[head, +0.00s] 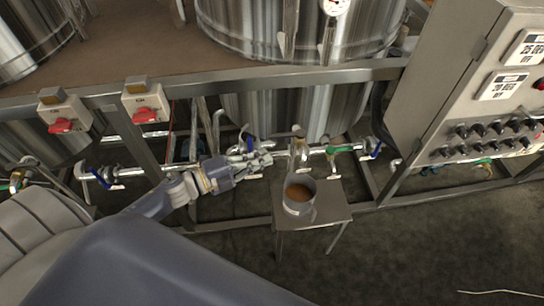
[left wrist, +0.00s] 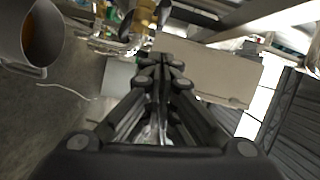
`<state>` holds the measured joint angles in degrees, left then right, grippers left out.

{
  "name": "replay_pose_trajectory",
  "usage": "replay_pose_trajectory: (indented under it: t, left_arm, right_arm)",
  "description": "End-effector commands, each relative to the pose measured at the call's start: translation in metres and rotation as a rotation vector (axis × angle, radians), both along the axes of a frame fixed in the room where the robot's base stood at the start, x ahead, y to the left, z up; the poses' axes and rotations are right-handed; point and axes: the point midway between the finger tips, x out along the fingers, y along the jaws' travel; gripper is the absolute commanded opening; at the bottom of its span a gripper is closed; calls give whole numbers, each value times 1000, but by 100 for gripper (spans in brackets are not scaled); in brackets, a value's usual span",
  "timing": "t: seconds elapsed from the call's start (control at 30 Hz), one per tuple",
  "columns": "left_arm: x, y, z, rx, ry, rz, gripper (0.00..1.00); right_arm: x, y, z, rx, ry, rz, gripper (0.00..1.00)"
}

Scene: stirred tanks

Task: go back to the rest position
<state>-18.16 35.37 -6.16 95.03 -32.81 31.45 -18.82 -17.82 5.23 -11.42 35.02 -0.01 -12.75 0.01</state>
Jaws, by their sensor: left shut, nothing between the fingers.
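My left gripper (head: 262,159) reaches in from the left in the head view, near the pipework in front of the tanks. Its fingers are shut and hold nothing; the closed fingers also fill the middle of the left wrist view (left wrist: 162,75). A grey pot with brown liquid (head: 299,195) stands on a small metal table (head: 330,212), to the right of and below the gripper. The pot shows at the top left of the left wrist view (left wrist: 40,40), apart from the fingers. My right gripper is in neither view.
Valves with blue handles (head: 374,149) and green handles (head: 340,148) line the pipe close to the gripper. A steel frame rail (head: 270,78) runs above it, with red switches (head: 145,115). A control cabinet (head: 430,85) stands at the right. The floor at lower right (head: 430,245) is mostly clear.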

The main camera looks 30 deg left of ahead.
Motion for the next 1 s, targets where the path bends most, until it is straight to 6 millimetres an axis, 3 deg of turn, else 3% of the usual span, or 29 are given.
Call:
replay_pose_trajectory:
  t: [0.1,0.23,0.67,0.77,0.83,1.0]
  left_arm:
    - [-16,13,-2,2,4,-1,0]
    - [-30,25,0,1,3,-1,0]
    - [-39,38,-3,-7,14,16,0]
    - [-36,52,-30,-46,83,94,0]
    - [-35,68,-64,-92,171,190,0]
    - [-61,105,-182,-242,466,488,0]
  right_arm:
    - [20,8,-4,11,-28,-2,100]
    - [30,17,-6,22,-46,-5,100]
    - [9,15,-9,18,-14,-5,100]
    - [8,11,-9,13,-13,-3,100]
    - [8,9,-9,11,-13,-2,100]
    - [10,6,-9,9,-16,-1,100]
